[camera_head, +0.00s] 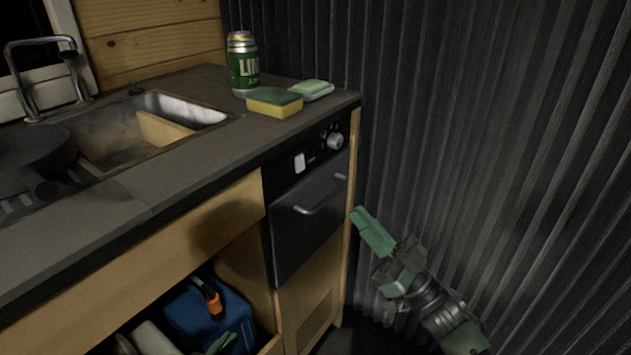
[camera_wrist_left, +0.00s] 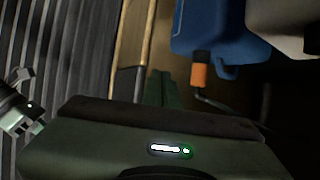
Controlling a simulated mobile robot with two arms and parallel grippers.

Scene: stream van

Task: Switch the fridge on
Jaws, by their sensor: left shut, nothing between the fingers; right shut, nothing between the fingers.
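The fridge (camera_head: 310,225) is a dark unit with a bar handle, built into the right end of the wooden counter. I cannot tell which way the switch is set. My right gripper (camera_head: 361,217) is shut and empty, in the air to the right of the fridge and below the panel. My left gripper (camera_head: 222,343) shows only as a green bit at the lower edge, by the open compartment. In the left wrist view its fingers (camera_wrist_left: 162,88) are shut and empty.
On the counter stand a green can (camera_head: 243,68), a sponge (camera_head: 274,103) and a soap dish (camera_head: 313,91). A sink (camera_head: 190,112) is behind. A corrugated dark wall (camera_head: 480,130) closes the right side.

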